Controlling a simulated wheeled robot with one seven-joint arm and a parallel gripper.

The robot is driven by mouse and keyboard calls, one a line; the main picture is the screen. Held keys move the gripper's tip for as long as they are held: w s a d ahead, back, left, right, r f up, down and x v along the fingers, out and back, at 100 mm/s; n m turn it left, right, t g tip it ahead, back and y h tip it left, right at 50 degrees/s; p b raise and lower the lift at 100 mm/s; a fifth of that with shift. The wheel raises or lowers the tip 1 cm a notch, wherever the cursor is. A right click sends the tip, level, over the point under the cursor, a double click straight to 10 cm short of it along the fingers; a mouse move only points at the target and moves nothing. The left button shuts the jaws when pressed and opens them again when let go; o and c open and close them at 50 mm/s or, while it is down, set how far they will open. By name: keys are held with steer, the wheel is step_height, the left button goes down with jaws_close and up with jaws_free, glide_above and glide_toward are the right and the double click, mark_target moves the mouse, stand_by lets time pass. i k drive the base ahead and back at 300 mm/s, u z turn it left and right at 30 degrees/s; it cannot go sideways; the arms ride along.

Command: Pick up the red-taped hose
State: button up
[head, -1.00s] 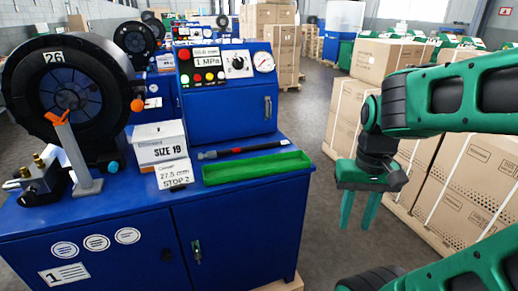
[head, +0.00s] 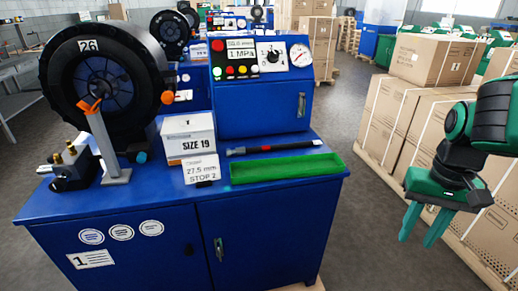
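The red-taped hose (head: 262,149) is a thin black hose with a metal end at its left and a band of red tape near the middle. It lies on the blue bench top, just behind the green tray (head: 285,169) and right of the SIZE 19 box. My gripper (head: 423,224) hangs at the right, pointing down, beyond the bench's right edge. Its two green fingers are apart with nothing between them. It is well to the right of the hose.
The blue bench (head: 165,222) carries a black crimper (head: 105,85), a SIZE 19 box (head: 190,138), a "27.5 mm STOP 2" card (head: 201,170) and a control cabinet (head: 262,106). Stacked cartons (head: 400,125) stand behind my arm. Grey floor (head: 360,215) lies between bench and cartons.

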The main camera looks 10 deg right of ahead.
mark_target(241, 151)
steer(key=i, duration=0.95)
steer(key=u, duration=0.1)
